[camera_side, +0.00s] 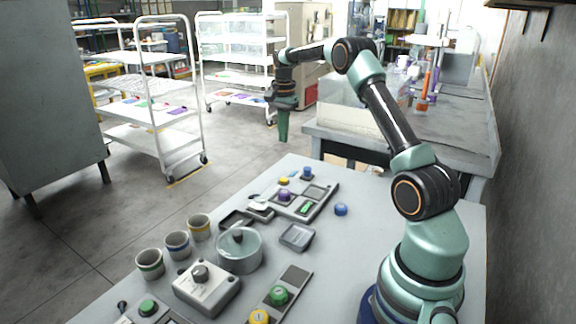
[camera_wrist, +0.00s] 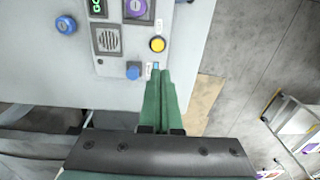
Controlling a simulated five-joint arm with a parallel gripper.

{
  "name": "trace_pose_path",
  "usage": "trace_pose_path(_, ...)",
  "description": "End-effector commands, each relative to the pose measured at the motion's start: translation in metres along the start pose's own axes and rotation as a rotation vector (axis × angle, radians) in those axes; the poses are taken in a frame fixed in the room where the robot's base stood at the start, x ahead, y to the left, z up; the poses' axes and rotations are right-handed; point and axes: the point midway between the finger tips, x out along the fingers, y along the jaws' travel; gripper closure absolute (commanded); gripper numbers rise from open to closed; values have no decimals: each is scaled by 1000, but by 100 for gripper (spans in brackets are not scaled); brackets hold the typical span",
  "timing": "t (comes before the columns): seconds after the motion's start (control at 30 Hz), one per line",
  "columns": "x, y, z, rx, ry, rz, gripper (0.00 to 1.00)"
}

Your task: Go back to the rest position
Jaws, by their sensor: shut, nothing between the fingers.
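My gripper (camera_side: 283,127) is in the air near the far edge of the table (camera_side: 360,262) in the side view, fingers pointing down. In the wrist view my gripper's green fingers (camera_wrist: 160,80) lie together with nothing between them. A button panel (camera_side: 303,201) lies below, near the table's far end. It also shows in the wrist view (camera_wrist: 122,57), with a yellow button (camera_wrist: 157,44) and a blue button (camera_wrist: 133,71) close to the fingertips in the picture. I cannot make out a buffing brush.
A round grey pot (camera_side: 240,252) stands mid-table beside several striped cups (camera_side: 177,245). A grey box with a knob (camera_side: 207,288) and another panel (camera_side: 281,295) are at the front. A loose blue knob (camera_side: 341,209) lies right of the far panel. White shelf carts (camera_side: 150,100) stand behind.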

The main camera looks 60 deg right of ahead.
Motion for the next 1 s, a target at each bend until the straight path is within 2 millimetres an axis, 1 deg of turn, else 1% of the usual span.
trace_pose_path(0.07,-6,-1,6,-24,4,-7,100)
trace_pose_path(0.17,-22,-4,22,-93,17,-27,100)
trace_pose_path(0.27,-45,-4,50,-209,37,-56,100)
trace_pose_path(0.33,-62,-1,73,-304,53,-79,100)
trace_pose_path(0.47,-88,10,114,-478,86,-122,100)
trace_pose_path(0.6,-108,28,157,-664,124,-166,100)
trace_pose_path(0.7,-118,45,186,-797,153,-198,100)
trace_pose_path(0.87,-125,77,227,-1005,202,-249,100)
trace_pose_path(1.0,-122,108,259,-1186,251,-294,100)
